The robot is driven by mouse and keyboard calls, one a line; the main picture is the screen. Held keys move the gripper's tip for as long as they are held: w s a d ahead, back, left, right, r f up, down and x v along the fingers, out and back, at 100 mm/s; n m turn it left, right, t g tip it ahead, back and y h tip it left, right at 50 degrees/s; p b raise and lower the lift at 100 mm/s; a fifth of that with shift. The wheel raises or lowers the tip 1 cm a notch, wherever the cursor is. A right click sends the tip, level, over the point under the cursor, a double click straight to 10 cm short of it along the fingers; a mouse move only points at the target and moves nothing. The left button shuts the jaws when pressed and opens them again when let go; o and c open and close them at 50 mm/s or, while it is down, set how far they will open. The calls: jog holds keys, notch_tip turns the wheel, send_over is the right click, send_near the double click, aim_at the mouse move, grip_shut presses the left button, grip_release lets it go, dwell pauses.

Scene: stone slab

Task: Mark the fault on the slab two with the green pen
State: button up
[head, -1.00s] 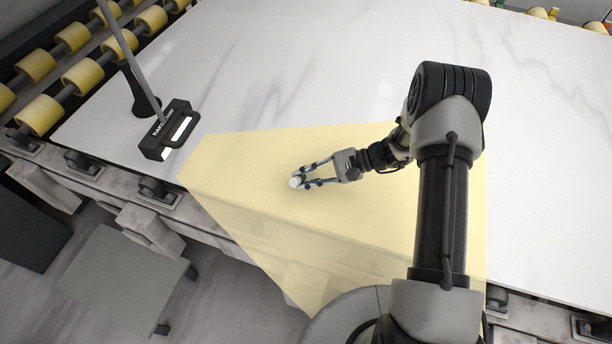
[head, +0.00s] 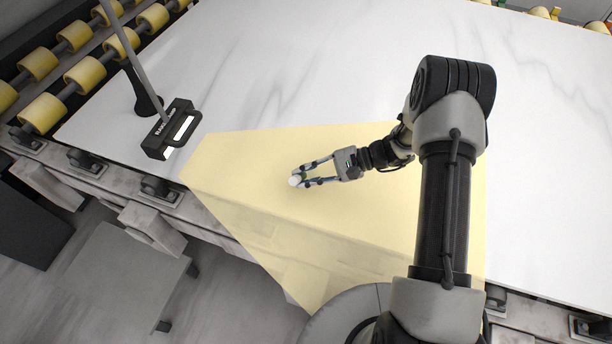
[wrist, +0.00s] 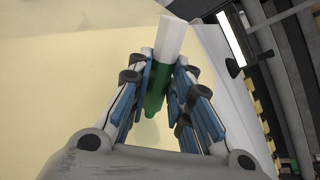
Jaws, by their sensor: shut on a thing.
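My gripper (head: 308,180) is shut on the green pen, which has a white end and a green body. In the wrist view the pen (wrist: 158,88) stands between the two blue-lined fingers of the gripper (wrist: 160,85). In the head view only its white end (head: 294,180) and a little green show. The white, grey-veined slab (head: 290,70) lies under the gripper. A pale yellow see-through area covers its near part and runs over the edge. I cannot make out a distinct fault mark, nor whether the pen touches the slab.
A dark device with a bright strip and a handle (head: 170,130) stands on the slab at the left, on a pole. Yellow rollers (head: 80,75) line the left side. A grey platform (head: 115,275) is below the near edge. The slab's far middle is clear.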

notch_tip(320, 180, up, 6)
jog(key=p, duration=0.3)
jog(key=shift+f, duration=0.15)
dwell(0.3)
